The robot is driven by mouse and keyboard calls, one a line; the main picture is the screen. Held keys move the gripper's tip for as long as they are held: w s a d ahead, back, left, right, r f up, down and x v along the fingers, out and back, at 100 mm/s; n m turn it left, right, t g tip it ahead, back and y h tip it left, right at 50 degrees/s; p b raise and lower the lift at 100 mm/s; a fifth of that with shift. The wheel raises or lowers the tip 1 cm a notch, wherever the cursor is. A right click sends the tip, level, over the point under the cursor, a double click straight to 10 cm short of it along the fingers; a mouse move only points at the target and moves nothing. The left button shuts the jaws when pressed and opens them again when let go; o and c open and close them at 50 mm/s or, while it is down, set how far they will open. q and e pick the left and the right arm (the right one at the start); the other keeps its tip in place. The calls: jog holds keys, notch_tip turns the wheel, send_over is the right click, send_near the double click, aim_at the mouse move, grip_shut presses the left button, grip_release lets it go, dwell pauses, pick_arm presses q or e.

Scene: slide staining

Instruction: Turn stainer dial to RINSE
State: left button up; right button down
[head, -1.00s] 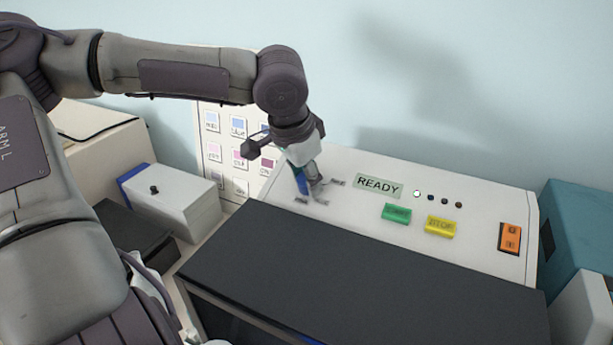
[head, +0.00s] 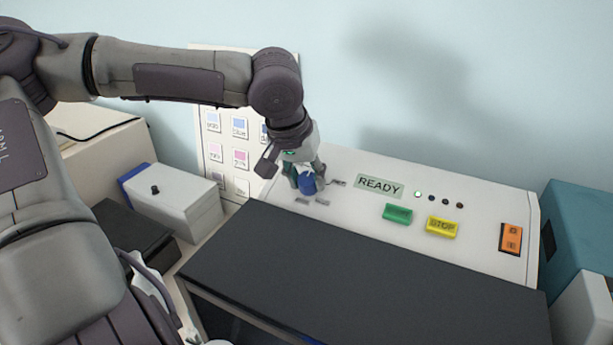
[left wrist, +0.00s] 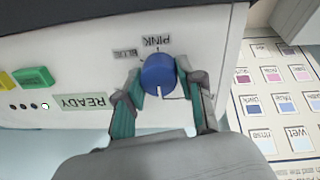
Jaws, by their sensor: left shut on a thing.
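The stainer's blue dial (head: 307,183) is a round knob at the left of the white sloping panel. In the left wrist view the dial (left wrist: 158,73) has a white mark on its lower edge in the picture, on the side away from the PINK label (left wrist: 157,42). A BLUE label (left wrist: 126,54) lies beside PINK. My left gripper (left wrist: 160,80) has a teal-padded finger on each side of the dial and is shut on it. In the head view the left gripper (head: 306,180) comes down from above. I cannot read a RINSE label. My right gripper is not in view.
The panel has a READY display (head: 379,186), a green button (head: 397,214), a yellow STOP button (head: 441,227) and an orange switch (head: 510,238). A dark lid (head: 360,275) lies in front. A chart (head: 215,150) stands behind left; a white box (head: 180,200) is left.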

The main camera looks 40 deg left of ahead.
pick_arm(q)
jog(key=shift+r, duration=0.1)
dwell(0.4)
jog(key=o, duration=1.1)
jog(key=shift+o, duration=0.2)
jog(key=v, duration=1.2)
